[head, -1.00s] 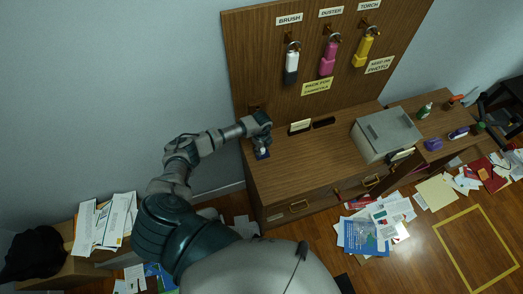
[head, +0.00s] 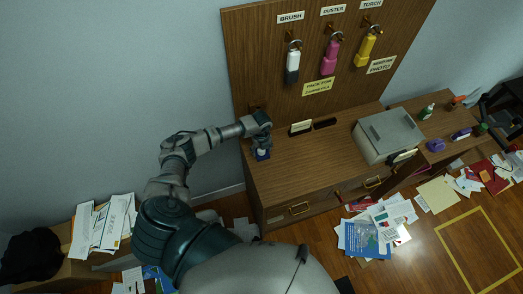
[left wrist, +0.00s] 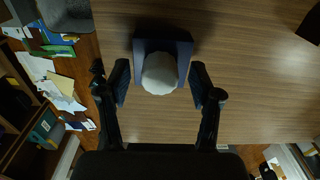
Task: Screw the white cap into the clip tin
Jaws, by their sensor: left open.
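The white cap (left wrist: 160,73) is round and pale in the left wrist view. It sits over the front part of a dark blue square piece, which looks like the clip tin (left wrist: 181,46), on the wooden cabinet top. I cannot tell whether the cap is threaded in. My left gripper (left wrist: 160,84) is open, with one finger on each side of the cap and visible gaps. In the head view the left gripper (head: 260,138) is over the tin (head: 263,156) at the cabinet's left end, hiding part of it. My right gripper is not in view.
The cabinet (head: 300,168) backs onto a pegboard (head: 265,80) with a hanging brush, duster and torch. A grey printer-like box (head: 388,134) stands at the right. The cabinet's middle top is clear.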

